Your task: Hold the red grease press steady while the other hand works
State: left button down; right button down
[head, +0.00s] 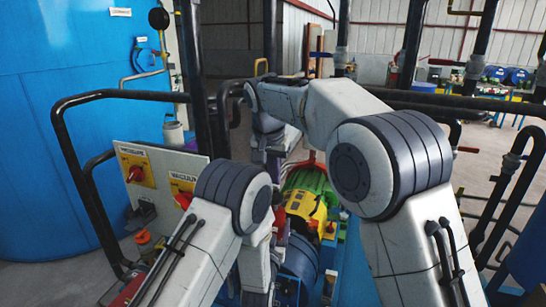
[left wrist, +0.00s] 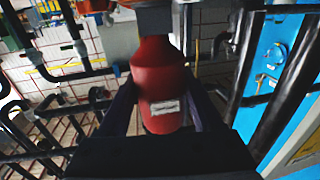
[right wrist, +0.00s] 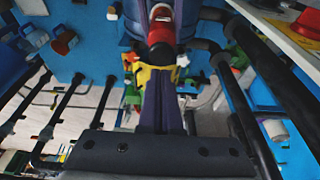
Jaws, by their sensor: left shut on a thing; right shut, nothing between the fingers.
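The red grease press (left wrist: 160,62) is a red, bottle-shaped cylinder with a white label, in the middle of the left wrist view. My left gripper (left wrist: 162,88) is shut on it, with a dark finger along each side. My right gripper (right wrist: 161,80) is shut and empty in the right wrist view, its fingers together. Beyond its tips is a red cylinder (right wrist: 160,30) with a white label; I cannot tell for sure whether this is the same press. In the head view my arm links hide both fingertips and the press.
Yellow and green machinery (head: 303,205) stands between my arms in the head view. A panel (head: 150,185) with red knobs and dark pipe rails (head: 75,165) are at the left, beside a large blue tank (head: 70,60). More dark pipes (head: 515,160) stand at the right.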

pick_arm(q)
jog(key=shift+r, duration=0.1)
pick_arm(e)
jog(key=v, duration=0.7)
dwell(1.1)
